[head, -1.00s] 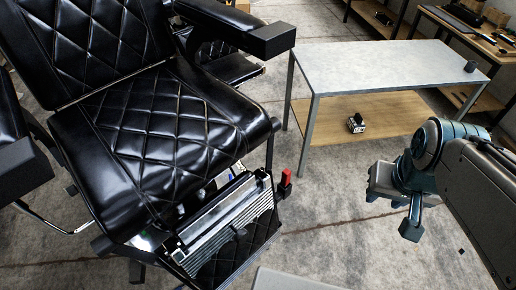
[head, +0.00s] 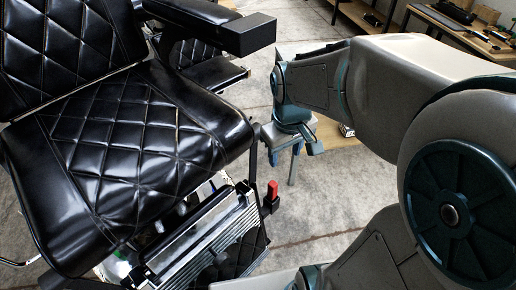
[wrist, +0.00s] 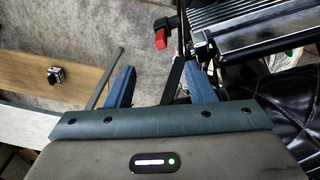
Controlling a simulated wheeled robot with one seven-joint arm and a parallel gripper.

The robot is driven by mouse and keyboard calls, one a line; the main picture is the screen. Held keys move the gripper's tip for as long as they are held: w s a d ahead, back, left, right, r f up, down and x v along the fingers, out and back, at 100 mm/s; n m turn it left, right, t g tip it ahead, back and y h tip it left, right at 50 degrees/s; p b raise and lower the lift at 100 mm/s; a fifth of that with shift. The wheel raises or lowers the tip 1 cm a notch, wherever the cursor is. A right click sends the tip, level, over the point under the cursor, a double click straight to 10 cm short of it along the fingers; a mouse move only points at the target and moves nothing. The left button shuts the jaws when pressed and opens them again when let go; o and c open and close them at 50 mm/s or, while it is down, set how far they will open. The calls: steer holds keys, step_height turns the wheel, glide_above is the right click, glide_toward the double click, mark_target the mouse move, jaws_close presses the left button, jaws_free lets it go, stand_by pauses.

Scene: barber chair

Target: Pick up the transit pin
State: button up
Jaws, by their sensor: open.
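A red upright piece with a black base, likely the transit pin (head: 272,189), stands beside the chair's footrest in the head view. It also shows near the top middle of the wrist view (wrist: 161,38). My gripper (head: 296,152) is above and just right of it in the head view, pointing down. In the wrist view my gripper (wrist: 160,70) has its two blue fingers spread apart, with nothing between them but a dark bar seen beyond. The red piece lies ahead of the fingertips, apart from them.
The black barber chair (head: 125,135) fills the left, its armrest (head: 245,33) jutting out. The ribbed metal footrest (head: 205,235) is close to the red piece. A wooden shelf (wrist: 45,78) with a small box (wrist: 56,75) is at left in the wrist view. Concrete floor is open beyond.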

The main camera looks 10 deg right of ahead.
mark_target(273, 183)
steer(key=w+f+n+b, duration=0.1)
steer(key=w+f+b, duration=0.1)
steer(key=f, duration=0.4)
steer(key=w+f+n+g+b, duration=0.1)
steer(key=w+f+b, duration=0.1)
steer(key=f, duration=0.4)
steer(key=w+f+n+b, duration=0.1)
steer(key=w+f+b, duration=0.1)
steer(key=f, duration=0.5)
steer(key=shift+w, duration=0.15)
steer(key=f, duration=0.3)
steer(key=f+b, duration=0.1)
steer(key=f, duration=0.1)
steer(key=shift+a+f, duration=0.15)
steer(key=shift+a, duration=0.1)
jaws_close()
